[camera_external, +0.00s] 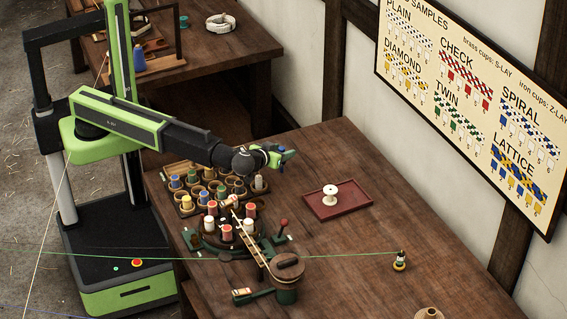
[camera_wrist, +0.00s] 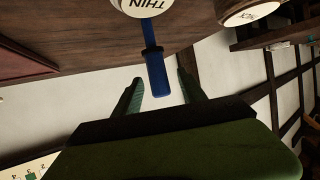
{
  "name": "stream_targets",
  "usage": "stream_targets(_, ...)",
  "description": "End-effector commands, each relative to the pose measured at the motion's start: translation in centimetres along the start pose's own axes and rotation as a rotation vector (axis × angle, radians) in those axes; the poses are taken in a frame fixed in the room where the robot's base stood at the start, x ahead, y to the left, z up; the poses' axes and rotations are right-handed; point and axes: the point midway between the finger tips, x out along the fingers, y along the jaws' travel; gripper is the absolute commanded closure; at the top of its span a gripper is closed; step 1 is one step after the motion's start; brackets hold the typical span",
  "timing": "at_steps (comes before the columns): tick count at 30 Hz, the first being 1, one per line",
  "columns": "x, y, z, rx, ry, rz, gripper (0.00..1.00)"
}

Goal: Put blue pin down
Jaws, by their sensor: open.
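The blue pin (camera_wrist: 155,70) shows in the wrist view as a straight blue shaft with a darker collar. One end meets a white disc marked THIN (camera_wrist: 147,5), cut off by the top edge. Its other end lies between the two fingers of my gripper (camera_wrist: 160,88), which are apart, with a visible gap on each side of the pin. In the outside view my gripper (camera_external: 276,156) is over the back of the table, beyond the bobbin rack, and a small blue bit shows at its tip. The pin's full shape and support are hidden there.
A rack of colored bobbins (camera_external: 186,204) stands below my arm. A winding device (camera_external: 285,270) is in front. A red tray (camera_external: 358,205) with a white spool (camera_external: 330,193) lies to the right. A second labeled disc (camera_wrist: 252,12) is beside THIN. The table's right side is mostly clear.

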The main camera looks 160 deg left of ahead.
Motion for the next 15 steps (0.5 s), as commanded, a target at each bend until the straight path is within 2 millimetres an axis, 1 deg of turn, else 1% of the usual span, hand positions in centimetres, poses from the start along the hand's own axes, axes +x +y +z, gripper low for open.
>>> stream_targets(1,-0.03,0.0,-0.04,0.0,0.0,0.0,0.52)
stream_targets(2,-0.03,-0.01,-0.04,0.0,0.0,0.0,0.56)
stream_targets(12,-0.05,-0.01,-0.03,0.0,0.0,-0.001,1.0)
stream_targets(15,-0.05,-0.01,-0.03,0.0,0.0,-0.001,1.0)
